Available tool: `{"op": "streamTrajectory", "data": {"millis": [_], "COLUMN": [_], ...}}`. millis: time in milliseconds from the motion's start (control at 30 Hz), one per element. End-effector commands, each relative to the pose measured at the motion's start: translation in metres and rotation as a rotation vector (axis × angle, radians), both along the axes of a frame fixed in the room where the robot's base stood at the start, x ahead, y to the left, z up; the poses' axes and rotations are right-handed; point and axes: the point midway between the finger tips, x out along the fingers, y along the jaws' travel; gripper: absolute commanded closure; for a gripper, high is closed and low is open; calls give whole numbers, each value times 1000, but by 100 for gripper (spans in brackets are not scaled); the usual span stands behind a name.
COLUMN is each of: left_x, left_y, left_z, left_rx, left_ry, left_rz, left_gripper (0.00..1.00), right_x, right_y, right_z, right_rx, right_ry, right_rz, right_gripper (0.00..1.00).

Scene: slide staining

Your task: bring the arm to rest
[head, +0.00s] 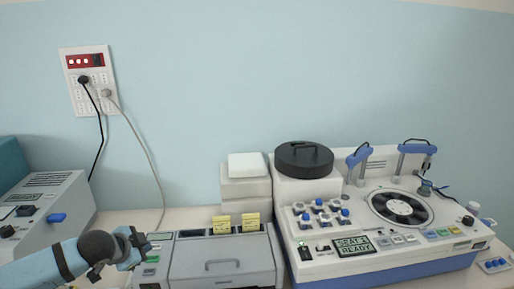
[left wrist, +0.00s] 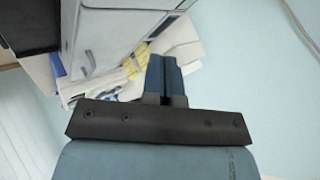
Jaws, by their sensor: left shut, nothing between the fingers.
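My left arm comes in from the lower left in the head view. Its gripper (head: 146,247) is beside the left end of the grey machine with a drawer handle (head: 222,266). In the left wrist view the two fingers (left wrist: 164,75) are together, with nothing between them. My right gripper is not in view in either picture.
A large white and blue stainer (head: 420,256) with a round fan-like disc stands at the right. A grey device (head: 45,215) stands at the left. White boxes (head: 246,188) and a black lidded pot (head: 304,160) are behind. Cables hang from a wall panel (head: 87,78).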

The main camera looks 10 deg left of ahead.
Motion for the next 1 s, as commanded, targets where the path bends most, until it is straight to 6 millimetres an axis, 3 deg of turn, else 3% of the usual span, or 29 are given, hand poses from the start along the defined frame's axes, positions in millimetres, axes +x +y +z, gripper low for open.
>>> {"op": "streamTrajectory", "data": {"millis": [267,400,500,633,800,1000], "left_x": [-46,-84,-114,-160,-219,-262], "left_y": [-93,-133,-152,-164,-163,-157], "left_z": [-78,-117,-142,-174,-208,-228], "left_rx": [-243,-393,-488,-583,-644,-652], "left_ry": [-4,-14,-21,-23,-24,-22], "left_rz": [-33,13,74,187,342,447], "left_gripper": [100,100,100,100,100,100], "right_x": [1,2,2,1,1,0], "right_y": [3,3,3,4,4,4], "right_z": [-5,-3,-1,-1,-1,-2], "right_rx": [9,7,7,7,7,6], "right_ry": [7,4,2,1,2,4], "right_rz": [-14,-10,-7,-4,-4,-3], "right_gripper": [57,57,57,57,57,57]}}
